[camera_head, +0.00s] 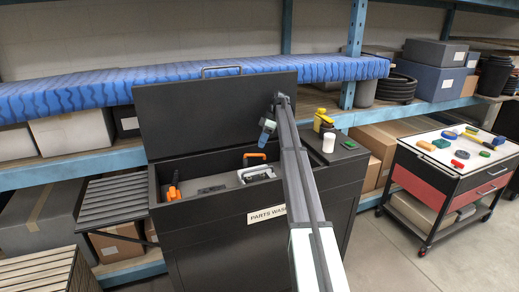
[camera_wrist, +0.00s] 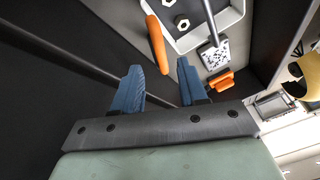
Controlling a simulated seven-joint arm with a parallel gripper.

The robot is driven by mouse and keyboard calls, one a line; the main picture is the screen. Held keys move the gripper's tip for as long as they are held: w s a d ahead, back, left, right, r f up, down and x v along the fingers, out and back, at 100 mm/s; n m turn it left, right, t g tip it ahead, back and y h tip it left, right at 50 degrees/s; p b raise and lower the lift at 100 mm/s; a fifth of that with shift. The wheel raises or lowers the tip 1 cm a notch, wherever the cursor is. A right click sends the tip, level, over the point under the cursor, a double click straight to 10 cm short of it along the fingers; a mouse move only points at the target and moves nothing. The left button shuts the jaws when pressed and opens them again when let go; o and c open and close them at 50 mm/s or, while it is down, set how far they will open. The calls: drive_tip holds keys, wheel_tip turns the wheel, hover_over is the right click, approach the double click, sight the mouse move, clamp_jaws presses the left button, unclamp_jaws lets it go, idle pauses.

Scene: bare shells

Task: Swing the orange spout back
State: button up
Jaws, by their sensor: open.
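My gripper (camera_wrist: 160,74) is open, its two blue fingers apart with nothing between them. In the head view my gripper (camera_head: 265,134) hangs above the open black parts washer (camera_head: 185,222). One orange part (camera_head: 173,191) stands at the left end inside the washer. An orange arched bar (camera_head: 254,156) rises at a grey metal basket. In the wrist view an orange bar (camera_wrist: 157,44) lies just beyond the fingertips, beside the basket (camera_wrist: 236,18), and a smaller orange piece (camera_wrist: 219,81) lies right of the fingers. I cannot tell for sure which orange part is the spout.
The washer's lid (camera_head: 215,112) stands open behind the well. A yellow bottle (camera_head: 321,121) and a white cup (camera_head: 328,143) stand on the right ledge. Nuts (camera_wrist: 182,22) lie in the basket. A tool cart (camera_head: 450,155) stands at the right.

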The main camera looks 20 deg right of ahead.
sight(260, 155)
drive_tip(key=v, duration=0.9)
drive_tip(key=shift+f, duration=0.1)
